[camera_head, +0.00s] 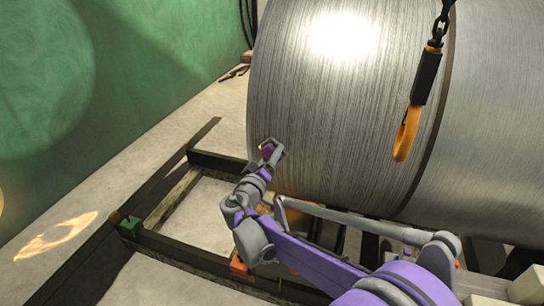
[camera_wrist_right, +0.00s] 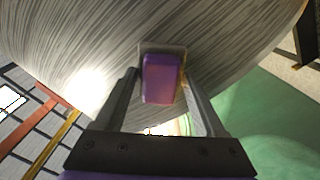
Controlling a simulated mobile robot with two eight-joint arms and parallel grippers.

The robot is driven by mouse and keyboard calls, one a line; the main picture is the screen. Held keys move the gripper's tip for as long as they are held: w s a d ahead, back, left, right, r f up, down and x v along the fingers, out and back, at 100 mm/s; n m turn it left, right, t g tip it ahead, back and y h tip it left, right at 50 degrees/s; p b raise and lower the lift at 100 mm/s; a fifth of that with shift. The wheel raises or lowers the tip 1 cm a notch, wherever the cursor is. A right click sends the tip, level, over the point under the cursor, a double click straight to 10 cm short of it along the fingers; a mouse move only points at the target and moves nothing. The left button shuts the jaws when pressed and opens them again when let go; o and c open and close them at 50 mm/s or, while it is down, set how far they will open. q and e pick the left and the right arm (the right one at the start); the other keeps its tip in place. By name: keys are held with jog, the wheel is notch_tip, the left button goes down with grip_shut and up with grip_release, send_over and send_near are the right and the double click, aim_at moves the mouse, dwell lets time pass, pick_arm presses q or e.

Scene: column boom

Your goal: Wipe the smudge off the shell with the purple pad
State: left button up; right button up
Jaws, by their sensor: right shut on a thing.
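The shell (camera_head: 345,110) is a big brushed-metal cylinder filling the upper right of the head view. It also fills the upper part of the right wrist view (camera_wrist_right: 220,30). My right gripper (camera_head: 270,150) is at the shell's lower left edge. It is shut on the purple pad (camera_wrist_right: 161,78), which sits between its two fingers in the right wrist view. The pad is at or very near the shell's surface; I cannot tell whether it touches. I cannot make out the smudge in either view. My left gripper is not in view.
A hook with an orange end (camera_head: 407,133) hangs on a chain in front of the shell. A dark frame (camera_head: 175,245) lies on the floor below. A green wall (camera_head: 130,70) stands at the left. Pale floor (camera_head: 110,190) is clear between wall and frame.

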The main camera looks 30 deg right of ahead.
jog(key=shift+p+v, duration=0.3)
jog(key=shift+v, duration=2.7)
jog(key=v, duration=0.3)
